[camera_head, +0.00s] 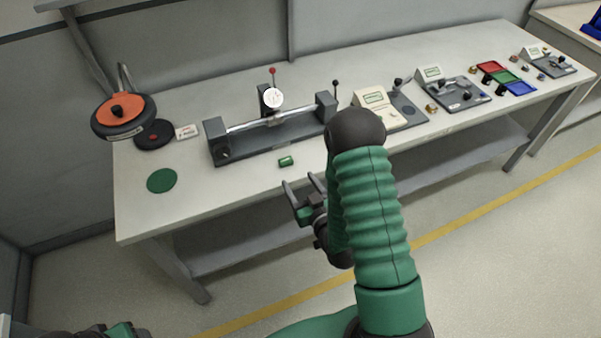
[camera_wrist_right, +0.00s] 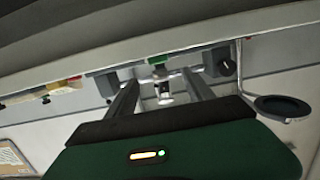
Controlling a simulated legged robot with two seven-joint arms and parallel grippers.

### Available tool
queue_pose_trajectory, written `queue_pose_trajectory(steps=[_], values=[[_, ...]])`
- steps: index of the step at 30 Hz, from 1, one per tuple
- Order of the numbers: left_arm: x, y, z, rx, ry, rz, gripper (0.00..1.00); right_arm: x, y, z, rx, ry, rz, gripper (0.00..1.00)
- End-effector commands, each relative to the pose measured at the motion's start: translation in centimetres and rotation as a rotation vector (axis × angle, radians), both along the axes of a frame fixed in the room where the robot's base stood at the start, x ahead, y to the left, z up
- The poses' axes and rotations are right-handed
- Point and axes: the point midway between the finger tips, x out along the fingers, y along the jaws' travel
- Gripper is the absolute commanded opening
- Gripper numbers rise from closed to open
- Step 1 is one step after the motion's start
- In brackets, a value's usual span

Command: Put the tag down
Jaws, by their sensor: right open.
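A small green tag (camera_head: 286,161) lies on the workbench (camera_head: 240,190), in front of the grey fixture with a bar. A green piece (camera_wrist_right: 158,60) shows past the fingers in the right wrist view and looks like the same tag. My right gripper (camera_head: 304,184) is open and empty at the bench's front edge, a little nearer to me than the tag and apart from it. Its two spread fingers (camera_wrist_right: 159,80) show in the right wrist view. Only a cut-off part of my left arm shows at the bottom left; its fingers cannot be made out.
The fixture (camera_head: 235,145) carries a white round dial (camera_head: 273,97). A green disc (camera_head: 161,180) lies flat at the left, near an orange-topped round device (camera_head: 118,112). Instrument boards and colored trays (camera_head: 500,76) fill the right. Bare bench surrounds the tag.

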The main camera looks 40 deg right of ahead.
Motion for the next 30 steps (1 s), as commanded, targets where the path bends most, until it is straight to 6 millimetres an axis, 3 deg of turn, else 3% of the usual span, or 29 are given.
queue_pose_trajectory(steps=[1,5,9,13,16,19,24,30], values=[[0.0,0.0,0.8,0.0,0.0,0.0,0.64,-0.2,0.1,0.3,0.002,0.003,0.0,0.61],[0.0,0.0,0.8,0.0,0.001,0.0,0.64,0.2,0.6,0.0,0.002,0.039,0.016,0.61],[0.0,0.0,0.7,0.0,0.001,0.0,0.64,1.6,2.8,-0.8,0.013,0.227,0.072,0.61],[0.0,0.0,0.7,0.0,0.001,0.0,0.64,1.0,5.7,-1.0,0.036,0.476,0.121,0.61],[0.0,0.0,0.7,0.0,0.001,0.0,0.64,-1.6,8.4,-0.4,0.063,0.696,0.151,0.61],[0.0,0.0,0.7,0.0,0.001,0.0,0.64,-5.7,11.0,0.8,0.095,0.902,0.173,0.61],[0.0,0.0,0.7,0.0,0.001,0.0,0.64,-11.6,13.7,2.7,0.129,1.128,0.198,0.61],[0.0,0.0,0.7,0.0,0.001,0.0,0.64,-13.1,14.1,3.0,0.138,1.185,0.202,0.61]])
